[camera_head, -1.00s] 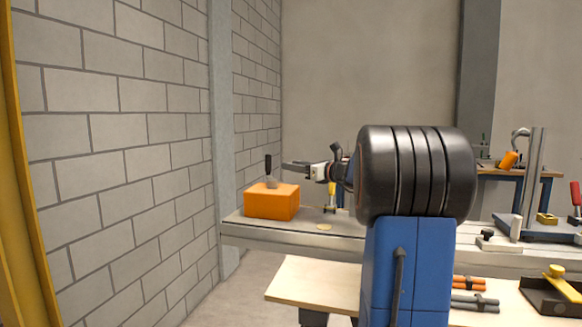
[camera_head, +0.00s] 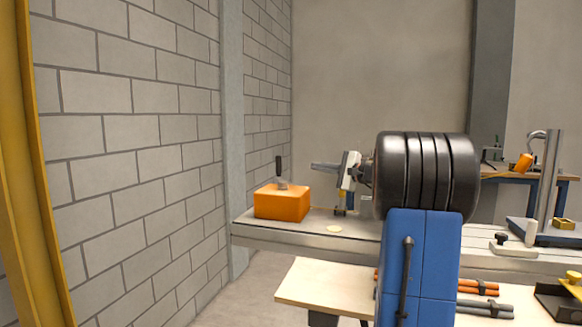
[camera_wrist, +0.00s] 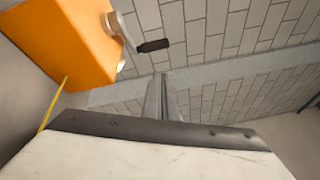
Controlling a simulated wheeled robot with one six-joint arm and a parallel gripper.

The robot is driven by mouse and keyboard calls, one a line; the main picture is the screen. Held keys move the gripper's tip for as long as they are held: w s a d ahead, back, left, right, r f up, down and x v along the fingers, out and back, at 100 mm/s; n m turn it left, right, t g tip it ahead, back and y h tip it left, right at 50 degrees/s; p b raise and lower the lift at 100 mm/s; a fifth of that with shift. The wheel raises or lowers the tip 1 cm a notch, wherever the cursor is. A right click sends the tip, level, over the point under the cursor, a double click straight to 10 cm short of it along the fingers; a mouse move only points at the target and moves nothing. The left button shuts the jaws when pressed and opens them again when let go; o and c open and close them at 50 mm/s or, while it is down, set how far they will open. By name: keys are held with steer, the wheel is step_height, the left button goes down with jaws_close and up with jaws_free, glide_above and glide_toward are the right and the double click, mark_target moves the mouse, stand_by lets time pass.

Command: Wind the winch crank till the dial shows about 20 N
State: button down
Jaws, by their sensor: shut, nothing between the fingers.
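The winch is an orange box (camera_head: 282,204) near the left end of the long bench. Its grey crank ends in a black handle (camera_head: 278,166) that stands upright above the box. My gripper (camera_head: 314,165) is shut and empty, to the right of the handle and apart from it. In the wrist view, the orange box (camera_wrist: 70,40) is at upper left, with the crank's black handle (camera_wrist: 153,45) beyond my shut fingers (camera_wrist: 163,80). A yellow line (camera_wrist: 54,103) runs by the box. I cannot make out a dial face or reading.
A block wall (camera_head: 130,150) closes the left side. Clamps and a blue-based stand (camera_head: 553,190) occupy the right. A lower wooden shelf (camera_head: 318,284) juts forward.

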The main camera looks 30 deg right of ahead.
steer(key=shift+w+a+f+n+y, duration=0.1)
steer(key=shift+w+a+n, duration=0.7)
steer(key=shift+w, duration=0.95)
steer(key=shift+w+a+n+y, duration=0.1)
steer(key=shift+w+a+n, duration=0.75)
steer(key=shift+w, duration=0.95)
steer(key=shift+w+a+f+n+y, duration=0.1)
steer(key=shift+w+a+n, duration=0.7)
steer(key=shift+w, duration=0.95)
steer(key=shift+a, duration=0.2)
steer(key=shift+w+a+r, duration=0.15)
steer(key=shift+w+a, duration=0.15)
steer(key=shift+a, duration=0.15)
steer(key=shift+a, duration=0.1)
